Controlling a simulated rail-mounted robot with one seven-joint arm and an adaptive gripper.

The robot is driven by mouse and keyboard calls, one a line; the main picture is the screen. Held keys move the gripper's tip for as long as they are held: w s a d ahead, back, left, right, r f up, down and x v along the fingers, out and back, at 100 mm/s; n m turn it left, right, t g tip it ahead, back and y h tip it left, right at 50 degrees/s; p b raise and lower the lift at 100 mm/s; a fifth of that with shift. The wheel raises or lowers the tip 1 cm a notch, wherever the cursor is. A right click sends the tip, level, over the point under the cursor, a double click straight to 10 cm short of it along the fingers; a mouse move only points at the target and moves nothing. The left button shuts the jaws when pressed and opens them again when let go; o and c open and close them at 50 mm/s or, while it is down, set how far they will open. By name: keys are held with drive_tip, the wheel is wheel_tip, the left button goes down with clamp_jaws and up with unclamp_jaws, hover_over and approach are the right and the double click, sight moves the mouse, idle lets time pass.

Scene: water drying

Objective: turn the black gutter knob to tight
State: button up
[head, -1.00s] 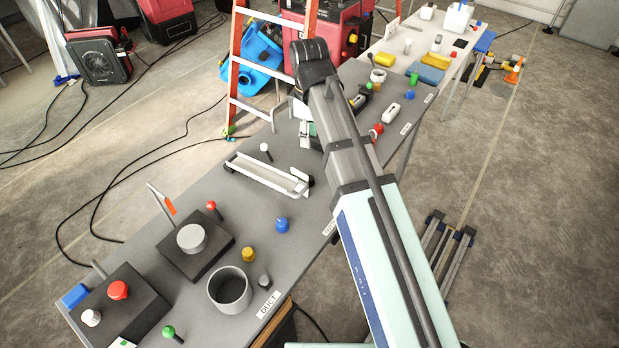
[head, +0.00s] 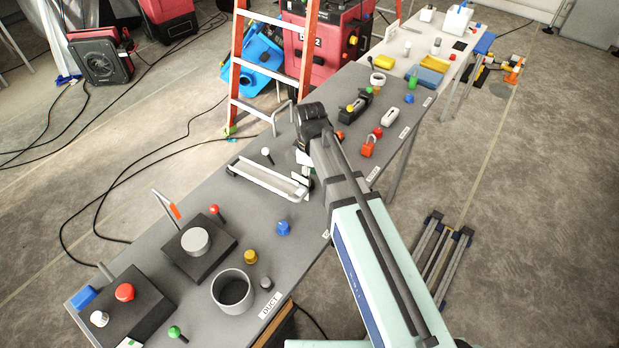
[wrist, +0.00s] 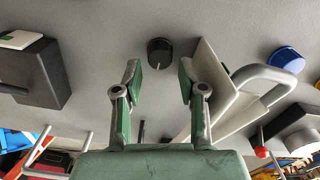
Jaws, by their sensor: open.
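The black knob (wrist: 160,52), with a pale pointer line on its face, stands on the grey table in the wrist view. It is ahead of my gripper (wrist: 159,80), roughly centred between the two green fingers. The fingers are apart, with nothing between them. I cannot tell how far the knob is from the fingertips. The white gutter (wrist: 217,95) lies beside the knob, on the right in the wrist view. In the head view the gutter (head: 266,182) is left of my arm, whose wrist end largely hides the gripper. I cannot make out the knob there.
A blue knob (wrist: 287,59) and a dark block (wrist: 40,75) flank the area in the wrist view.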

drive_tip(key=shift+f, duration=1.6)
clamp_jaws()
